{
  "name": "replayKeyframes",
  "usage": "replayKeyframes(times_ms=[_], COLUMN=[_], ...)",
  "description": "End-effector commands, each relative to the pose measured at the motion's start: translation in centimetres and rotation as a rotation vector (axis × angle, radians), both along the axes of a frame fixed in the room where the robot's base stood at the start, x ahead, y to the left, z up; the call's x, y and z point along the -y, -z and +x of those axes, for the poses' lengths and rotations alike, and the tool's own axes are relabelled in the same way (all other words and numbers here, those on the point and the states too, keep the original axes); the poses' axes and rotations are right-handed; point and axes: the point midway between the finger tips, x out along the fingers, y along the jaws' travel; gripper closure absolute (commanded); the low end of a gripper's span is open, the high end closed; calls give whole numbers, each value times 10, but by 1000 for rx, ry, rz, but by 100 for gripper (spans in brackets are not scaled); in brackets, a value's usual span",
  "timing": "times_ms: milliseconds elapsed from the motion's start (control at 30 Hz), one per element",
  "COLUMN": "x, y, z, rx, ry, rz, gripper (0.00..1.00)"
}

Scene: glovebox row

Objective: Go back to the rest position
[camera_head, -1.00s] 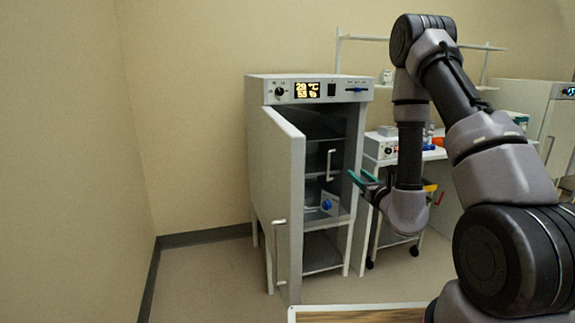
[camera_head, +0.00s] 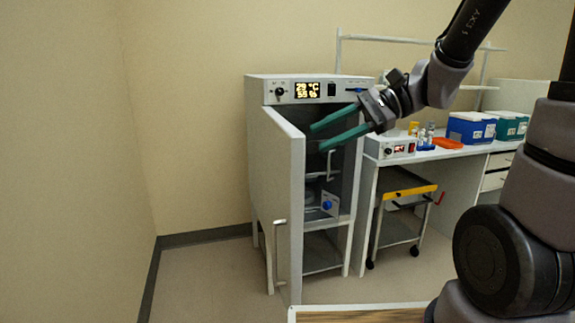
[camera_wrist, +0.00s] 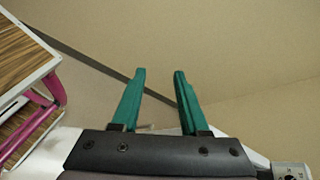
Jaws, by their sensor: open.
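My gripper (camera_head: 316,136) is open, with two green fingers spread apart and nothing between them. In the head view it is in front of the upper part of the grey cabinet (camera_head: 350,240), pointing left. The cabinet's door (camera_head: 277,200) stands open toward me, and the fingers hide part of the opening. In the wrist view the open fingers (camera_wrist: 157,85) show against bare wall and floor.
A bench (camera_head: 440,154) right of the cabinet holds a small control box (camera_head: 390,147), a blue bin (camera_head: 470,128) and a teal bin (camera_head: 511,125). A cart with a yellow edge (camera_head: 408,192) stands under it. Floor at left is clear. A wood-topped surface (camera_head: 360,314) is in front.

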Motion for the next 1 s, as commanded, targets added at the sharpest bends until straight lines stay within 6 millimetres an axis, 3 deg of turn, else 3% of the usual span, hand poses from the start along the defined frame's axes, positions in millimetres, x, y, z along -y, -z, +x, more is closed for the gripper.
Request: replayKeyframes(times_ms=[100,200,400,500,700,1000], x=[30,63,128,150,167,168], y=[1,1,-25,-41,-58,-58], z=[-22,-29,-25,-23,-21,-21], rx=[187,351,667,780,873,873], ry=[-68,-93,-68,-44,-20,-21], rz=[-239,-447,-807,-924,-1018,-1020], gripper=[56,56,56,56,56,56])
